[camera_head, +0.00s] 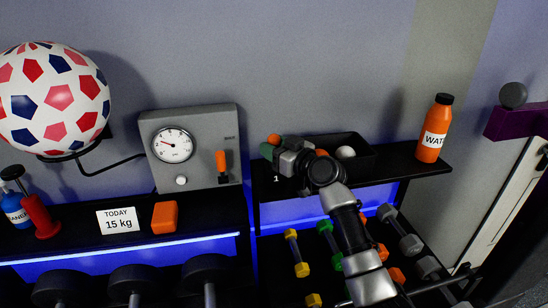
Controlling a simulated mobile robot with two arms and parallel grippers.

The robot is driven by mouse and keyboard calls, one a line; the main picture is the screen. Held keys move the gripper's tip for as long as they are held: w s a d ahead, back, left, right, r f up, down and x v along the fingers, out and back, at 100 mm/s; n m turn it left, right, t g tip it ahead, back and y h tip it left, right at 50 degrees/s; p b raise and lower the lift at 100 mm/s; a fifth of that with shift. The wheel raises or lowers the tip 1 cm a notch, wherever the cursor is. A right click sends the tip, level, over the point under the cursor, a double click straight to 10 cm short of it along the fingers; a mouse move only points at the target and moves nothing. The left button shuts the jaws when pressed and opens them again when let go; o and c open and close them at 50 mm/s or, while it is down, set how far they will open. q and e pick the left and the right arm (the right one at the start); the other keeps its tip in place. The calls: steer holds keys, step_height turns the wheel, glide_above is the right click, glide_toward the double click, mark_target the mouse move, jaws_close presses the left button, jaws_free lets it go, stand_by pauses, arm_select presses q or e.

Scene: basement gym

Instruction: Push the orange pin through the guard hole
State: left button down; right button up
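A grey gauge panel (198,125) stands on the left shelf, with a round dial and an orange upright handle (221,161) in a dark slot at its right. I cannot tell whether this handle is the orange pin, and no guard hole shows clearly. My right gripper (279,157) is at the left end of the right shelf, right of the panel and apart from it. A green rounded thing (267,150) and a small orange piece (274,139) show at its fingertips. Whether it grips either is unclear. My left gripper is out of view.
A black tray (362,162) with a white ball (345,153) is behind my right arm. An orange bottle (434,128) stands right of it. The left shelf holds an orange block (165,217), a sign (119,220) and a red-handled item (40,217). Dumbbells fill the racks below.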

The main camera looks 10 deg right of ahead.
steer(key=c, duration=0.4)
steer(key=shift+r, duration=0.1)
